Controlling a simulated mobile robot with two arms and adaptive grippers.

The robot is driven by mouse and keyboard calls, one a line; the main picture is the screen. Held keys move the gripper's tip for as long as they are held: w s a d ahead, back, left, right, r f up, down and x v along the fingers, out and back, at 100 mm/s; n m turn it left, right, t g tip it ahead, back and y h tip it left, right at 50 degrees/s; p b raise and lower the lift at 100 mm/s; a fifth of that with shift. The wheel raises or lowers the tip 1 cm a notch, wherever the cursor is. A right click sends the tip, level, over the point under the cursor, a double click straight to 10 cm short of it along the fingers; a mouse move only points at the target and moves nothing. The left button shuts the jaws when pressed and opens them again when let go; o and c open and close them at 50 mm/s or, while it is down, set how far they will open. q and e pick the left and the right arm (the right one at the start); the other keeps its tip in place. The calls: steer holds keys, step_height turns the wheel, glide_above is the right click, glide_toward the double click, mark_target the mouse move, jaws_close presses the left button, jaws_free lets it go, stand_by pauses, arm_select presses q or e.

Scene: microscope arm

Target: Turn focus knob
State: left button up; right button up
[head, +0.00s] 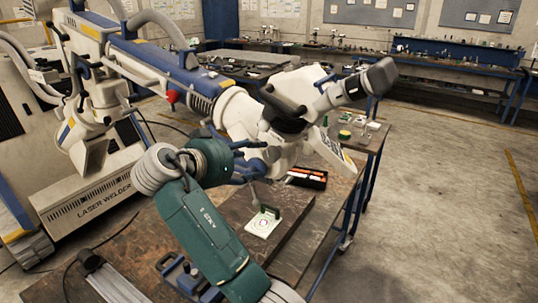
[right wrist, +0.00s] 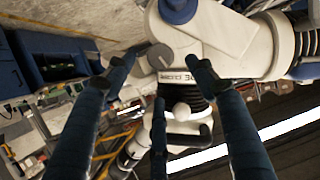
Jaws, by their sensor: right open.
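The white and blue microscope arm (head: 155,55) reaches in from the laser welder at the left and carries the white microscope head (head: 315,85) above the work table. In the right wrist view a grey round knob (right wrist: 160,57) sits on the white microscope body (right wrist: 210,40). My right gripper (head: 252,163) is beside the near side of the microscope head. The right wrist view shows its three dark fingers (right wrist: 163,76) spread, with the knob in line between the tips. Nothing is held, and contact cannot be told. In the head view the knob is hidden. My left gripper is not in view.
The table (head: 160,235) below bears a board with a small white plate (head: 263,222), a black tray of orange-handled items (head: 306,177) and a blue clamp-like fixture (head: 182,272). The laser welder (head: 95,190) stands left. Open floor (head: 440,200) lies right.

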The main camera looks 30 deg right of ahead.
mark_target(269, 157)
steer(key=p+x, duration=0.4)
steer(key=x, duration=0.5)
steer(key=shift+s+r, duration=0.1)
steer(key=shift+w+d+f, duration=0.2)
steer(key=shift+d+f, duration=0.1)
steer(key=shift+s, duration=0.1)
steer(key=c, duration=1)
steer(key=shift+f, duration=0.2)
steer(key=shift+c, duration=0.2)
